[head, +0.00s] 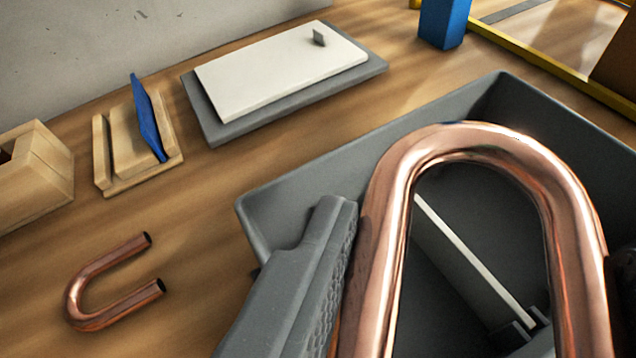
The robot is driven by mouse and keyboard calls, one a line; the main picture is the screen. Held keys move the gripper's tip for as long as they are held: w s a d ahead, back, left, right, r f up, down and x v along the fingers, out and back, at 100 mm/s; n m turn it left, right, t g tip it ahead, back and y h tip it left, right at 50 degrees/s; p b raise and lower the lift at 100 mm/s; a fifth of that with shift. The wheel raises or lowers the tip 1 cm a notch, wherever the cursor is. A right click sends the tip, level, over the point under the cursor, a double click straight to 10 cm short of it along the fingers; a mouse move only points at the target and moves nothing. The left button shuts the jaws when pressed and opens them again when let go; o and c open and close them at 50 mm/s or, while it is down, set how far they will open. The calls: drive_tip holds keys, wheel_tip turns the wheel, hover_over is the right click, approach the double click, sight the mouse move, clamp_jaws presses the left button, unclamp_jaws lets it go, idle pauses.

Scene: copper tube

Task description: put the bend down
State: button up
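A large copper U-shaped bend (395,215) fills the right foreground, its curve pointing up in the picture. My gripper (482,235) is shut on it: the grey textured left finger lies against its left leg, and a bit of the dark right finger shows beside its right leg at the picture's edge. The bend is over a grey open bin (300,205); its lower ends are out of view. A second, smaller-looking copper bend (90,285) lies on the wooden bench at the lower left, its open ends facing right.
A grey divider with a white edge (475,265) stands inside the bin. Behind are a white plate (280,70) on a grey base, a wooden holder with a blue piece (147,115), a wooden block (35,175), a blue block (443,22) and a yellow rail (550,65). Bare bench (200,220) lies left of the bin.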

sight(397, 223)
drive_tip(key=w, duration=0.1)
drive_tip(key=w+a, duration=0.1)
drive_tip(key=w, duration=0.1)
drive_tip(key=shift+a+f, duration=0.1)
drive_tip(key=shift+f, duration=1.85)
drive_tip(key=shift+f, duration=0.65)
drive_tip(key=o, duration=1)
drive_tip(key=shift+r, duration=0.1)
drive_tip(key=shift+s+r, duration=0.15)
drive_tip(key=shift+r, duration=0.55)
drive_tip(key=v, duration=1.1)
drive_tip(key=shift+s+a+r, duration=0.15)
drive_tip(key=shift+s+a, duration=0.05)
drive_tip(key=shift+s, duration=0.1)
